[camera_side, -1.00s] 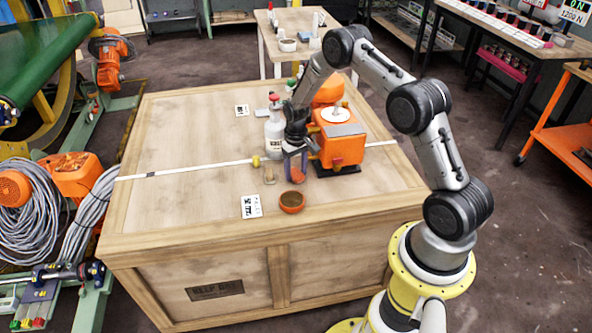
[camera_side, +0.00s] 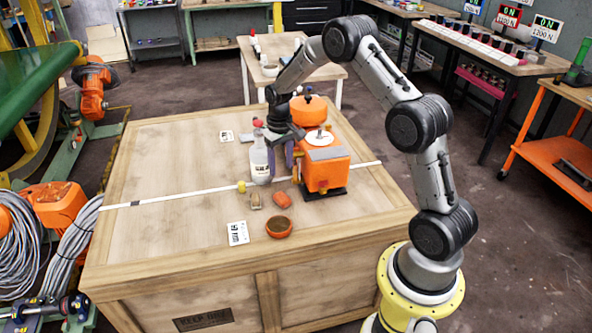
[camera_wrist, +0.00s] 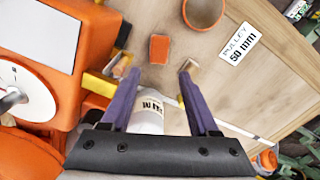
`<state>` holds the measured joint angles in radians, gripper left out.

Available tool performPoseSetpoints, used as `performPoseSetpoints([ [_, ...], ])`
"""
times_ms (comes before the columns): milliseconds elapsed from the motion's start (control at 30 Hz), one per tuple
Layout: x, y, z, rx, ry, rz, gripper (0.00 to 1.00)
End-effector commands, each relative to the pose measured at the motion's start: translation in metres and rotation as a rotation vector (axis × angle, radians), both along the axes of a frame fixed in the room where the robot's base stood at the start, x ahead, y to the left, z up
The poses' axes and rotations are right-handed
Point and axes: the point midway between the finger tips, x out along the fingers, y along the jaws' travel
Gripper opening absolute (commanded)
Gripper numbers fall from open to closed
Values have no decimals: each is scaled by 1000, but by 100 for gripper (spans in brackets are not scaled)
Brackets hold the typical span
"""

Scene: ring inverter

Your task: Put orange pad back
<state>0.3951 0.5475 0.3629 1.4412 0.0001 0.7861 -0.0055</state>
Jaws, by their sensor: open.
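The orange pad (camera_side: 282,198) is a small orange-red block. It lies on the wooden crate top between the bottle and the bowl, beside a small tan block (camera_side: 256,200). In the wrist view the pad (camera_wrist: 159,48) shows beyond the fingertips, apart from them. My gripper (camera_side: 281,174) is above the crate, between the bottle and the orange machine. Its two purple fingers also show in the wrist view (camera_wrist: 155,70), spread apart with nothing held between them.
A white bottle (camera_side: 259,163) with a red top stands close to my gripper's left. The orange machine (camera_side: 322,173) with a white disc is close on the right. An orange bowl (camera_side: 279,227) sits in front of the pad. The crate's left side (camera_side: 160,230) is mostly clear.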

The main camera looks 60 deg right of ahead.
Motion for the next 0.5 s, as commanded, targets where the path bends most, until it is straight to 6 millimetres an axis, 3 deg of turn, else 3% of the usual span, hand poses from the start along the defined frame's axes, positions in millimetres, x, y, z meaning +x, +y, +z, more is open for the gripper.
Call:
performPoseSetpoints([
  [167, -6, 22, 50, -18, -47, 37, 61],
  [267, -22, 47, 98, -36, -97, 77, 61],
  [400, -59, 85, 156, -55, -164, 136, 61],
  [500, -91, 109, 189, -68, -216, 177, 61],
])
